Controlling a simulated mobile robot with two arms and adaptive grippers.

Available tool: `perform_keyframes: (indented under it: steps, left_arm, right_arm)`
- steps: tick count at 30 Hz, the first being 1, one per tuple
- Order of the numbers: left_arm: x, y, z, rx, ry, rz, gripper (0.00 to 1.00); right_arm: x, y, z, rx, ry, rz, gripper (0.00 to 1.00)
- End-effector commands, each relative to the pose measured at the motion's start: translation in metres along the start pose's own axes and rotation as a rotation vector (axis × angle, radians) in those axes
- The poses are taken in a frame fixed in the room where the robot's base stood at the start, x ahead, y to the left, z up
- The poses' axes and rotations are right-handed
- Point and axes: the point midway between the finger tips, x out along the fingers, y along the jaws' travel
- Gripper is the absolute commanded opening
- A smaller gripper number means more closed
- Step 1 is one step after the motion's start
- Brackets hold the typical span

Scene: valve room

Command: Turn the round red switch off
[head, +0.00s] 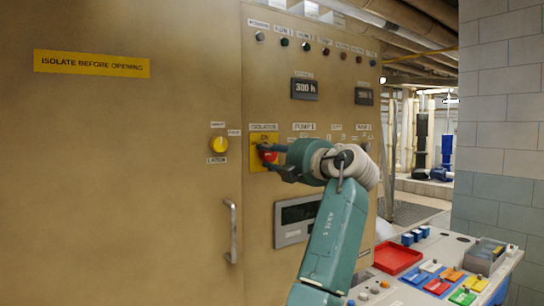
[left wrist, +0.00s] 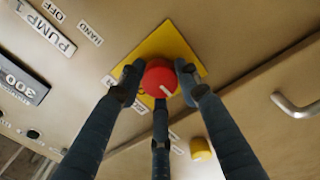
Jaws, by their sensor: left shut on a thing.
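The round red switch (head: 268,153) sits on a yellow plate (head: 258,138) on the cabinet front, under an "ISOLATOR" label. My left gripper (head: 264,158) is at the switch in the head view and partly covers it. In the left wrist view, the fingers of my left gripper (left wrist: 160,80) are closed around the red switch (left wrist: 160,78), one on each side and a third below. A white pointer line shows on the switch face, slanting in this view. The yellow plate (left wrist: 175,42) shows behind it. My right gripper is not in view.
A yellow knob (head: 218,144) and a vertical door handle (head: 231,230) are left of the switch. A display panel (head: 297,220) is below. A desk with a red tray (head: 397,258) and coloured blocks stands at lower right.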

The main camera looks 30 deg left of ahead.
Motion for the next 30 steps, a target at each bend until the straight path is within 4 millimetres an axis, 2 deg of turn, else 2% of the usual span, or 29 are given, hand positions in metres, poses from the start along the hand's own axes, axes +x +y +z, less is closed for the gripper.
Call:
perform_keyframes:
  steps: [14,15,17,26,30]
  left_arm:
    - [0.0,-0.002,0.0,-0.013,0.001,-0.005,0.07]
    - [0.0,-0.002,0.0,-0.013,0.001,-0.006,0.41]
    - [0.0,-0.002,0.0,-0.013,0.001,-0.005,0.53]
    - [-0.001,-0.001,0.0,-0.011,0.0,-0.002,0.53]
    - [-0.013,-0.001,0.001,-0.011,-0.002,-0.001,0.53]
  right_arm:
    - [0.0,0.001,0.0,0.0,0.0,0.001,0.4]
    - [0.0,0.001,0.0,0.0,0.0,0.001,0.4]
    - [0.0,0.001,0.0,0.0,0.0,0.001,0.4]
    - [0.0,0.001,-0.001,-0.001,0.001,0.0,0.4]
    - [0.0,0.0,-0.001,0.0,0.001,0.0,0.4]
